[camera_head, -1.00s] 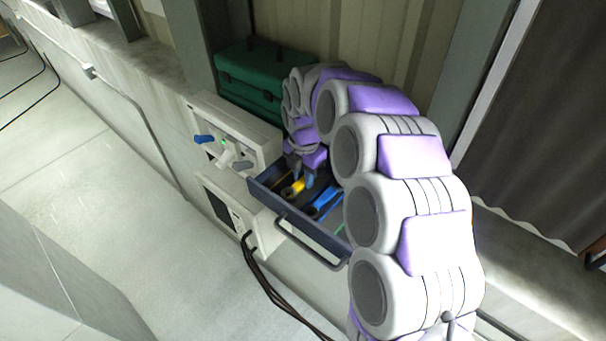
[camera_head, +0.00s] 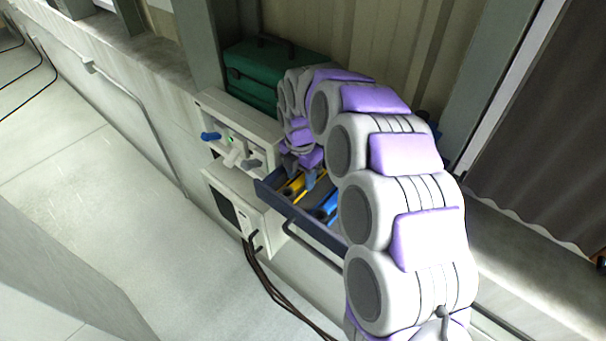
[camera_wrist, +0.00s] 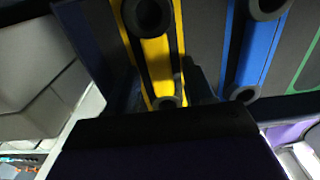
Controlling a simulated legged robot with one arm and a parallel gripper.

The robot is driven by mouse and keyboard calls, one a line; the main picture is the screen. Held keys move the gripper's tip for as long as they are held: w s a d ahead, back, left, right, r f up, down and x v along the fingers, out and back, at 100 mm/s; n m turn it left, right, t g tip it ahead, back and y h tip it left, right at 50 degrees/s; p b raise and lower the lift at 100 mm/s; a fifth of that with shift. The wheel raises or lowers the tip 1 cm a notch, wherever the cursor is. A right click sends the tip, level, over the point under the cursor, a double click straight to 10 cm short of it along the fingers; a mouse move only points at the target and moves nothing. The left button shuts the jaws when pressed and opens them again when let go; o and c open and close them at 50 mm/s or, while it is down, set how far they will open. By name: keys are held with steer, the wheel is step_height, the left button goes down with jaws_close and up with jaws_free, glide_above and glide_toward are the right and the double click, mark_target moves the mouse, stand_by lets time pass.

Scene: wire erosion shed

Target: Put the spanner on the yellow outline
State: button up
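A spanner with a yellow handle and dark ring ends (camera_wrist: 154,56) lies in the open drawer (camera_head: 272,204). Yellow outline strips (camera_wrist: 126,40) run along both its sides in the wrist view, so it lies within the yellow outline. Yellow also shows under my gripper in the head view. My gripper (camera_head: 300,172) is low over the drawer, its two fingers apart. In the wrist view dark finger shapes stand to either side of the spanner's near end. Dark gripper parts hide the bottom of that view, and any contact is unclear.
A blue-handled spanner (camera_wrist: 252,55) lies to the right in the drawer, with a green outline edge beyond it. A pale control box (camera_head: 238,135) with levers stands left of the drawer. A green case (camera_head: 262,70) is behind. The drawer handle and dark cables are in front.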

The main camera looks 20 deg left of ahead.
steer(key=shift+a, duration=0.45)
steer(key=shift+a+r, duration=0.15)
steer(key=shift+a, duration=0.15)
steer(key=shift+r+b, duration=1)
steer(key=shift+r, duration=4.7)
steer(key=s+d+r+m, duration=0.25)
steer(key=d+m, duration=0.25)
steer(key=d, duration=0.5)
steer(key=s+d+f+m, duration=0.2)
steer(key=s+d+m, duration=0.5)
steer(key=s, duration=0.3)
steer(key=s+d+f+m+g, duration=0.1)
steer(key=s+d+f+m, duration=0.2)
steer(key=s+d+m, duration=0.4)
steer(key=s+d+f+m, duration=0.3)
steer(key=s+d+m, duration=0.4)
steer(key=s+m, duration=0.5)
steer(key=shift+s+d+f+g, duration=0.15)
steer(key=shift+s+d+g, duration=0.25)
steer(key=shift+s, duration=0.55)
